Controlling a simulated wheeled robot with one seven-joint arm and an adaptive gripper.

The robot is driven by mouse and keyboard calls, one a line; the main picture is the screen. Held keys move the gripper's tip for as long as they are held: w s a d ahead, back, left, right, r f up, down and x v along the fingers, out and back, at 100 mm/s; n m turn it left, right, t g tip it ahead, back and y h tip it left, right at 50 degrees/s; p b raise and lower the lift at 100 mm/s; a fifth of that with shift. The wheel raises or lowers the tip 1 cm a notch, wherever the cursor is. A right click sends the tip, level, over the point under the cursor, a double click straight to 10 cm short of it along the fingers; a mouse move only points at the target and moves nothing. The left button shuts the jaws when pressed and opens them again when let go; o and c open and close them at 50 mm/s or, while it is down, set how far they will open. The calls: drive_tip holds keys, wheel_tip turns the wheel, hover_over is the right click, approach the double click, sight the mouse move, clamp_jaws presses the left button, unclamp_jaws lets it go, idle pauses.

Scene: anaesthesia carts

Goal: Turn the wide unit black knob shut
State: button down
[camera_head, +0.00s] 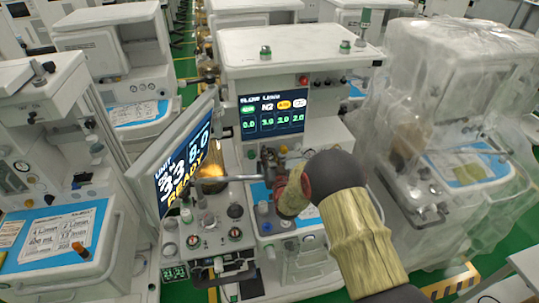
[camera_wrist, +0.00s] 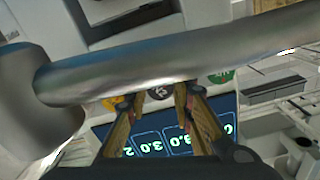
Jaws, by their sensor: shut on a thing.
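The wide white unit (camera_head: 285,42) stands in the middle of the head view, with a lit flow display (camera_head: 271,114) on its front. My gripper (camera_head: 268,162) is at the unit's front, just below this display. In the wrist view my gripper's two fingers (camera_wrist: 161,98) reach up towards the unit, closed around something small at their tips. It appears to be the black knob, but a thick grey metal bar (camera_wrist: 170,68) crosses in front and partly hides the contact. The knob's turn angle cannot be read.
A tilted screen reading "READY" (camera_head: 186,165) stands close to the left of my gripper. A plastic-covered unit (camera_head: 455,75) is close on the right. Knobs and gauges crowd the panel below. Another cart (camera_head: 60,245) stands at the left.

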drive_tip(key=m+b, duration=0.2)
drive_tip(key=b, duration=0.1)
drive_tip(key=shift+f+m+b, duration=0.1)
drive_tip(key=shift+m+b, duration=0.2)
drive_tip(key=shift+m, duration=0.1)
drive_tip(key=m+b, duration=0.3)
drive_tip(key=shift+m+b, duration=0.3)
drive_tip(key=shift+b, duration=0.05)
drive_tip(key=m+b, duration=0.3)
drive_tip(key=shift+a+m, duration=0.1)
drive_tip(key=shift+m, duration=0.2)
drive_tip(key=m+b, duration=0.3)
drive_tip(key=shift+m, duration=0.3)
drive_tip(key=m+b, duration=0.4)
drive_tip(key=m, duration=0.1)
drive_tip(key=shift+b, duration=0.3)
drive_tip(key=m+b, duration=0.2)
drive_tip(key=m, duration=0.3)
drive_tip(key=shift+r+b, duration=0.2)
drive_tip(key=shift+b, duration=0.2)
drive_tip(key=shift+m, duration=0.3)
drive_tip(key=c, duration=1.5)
unclamp_jaws()
drive_tip(key=shift+c, duration=0.2)
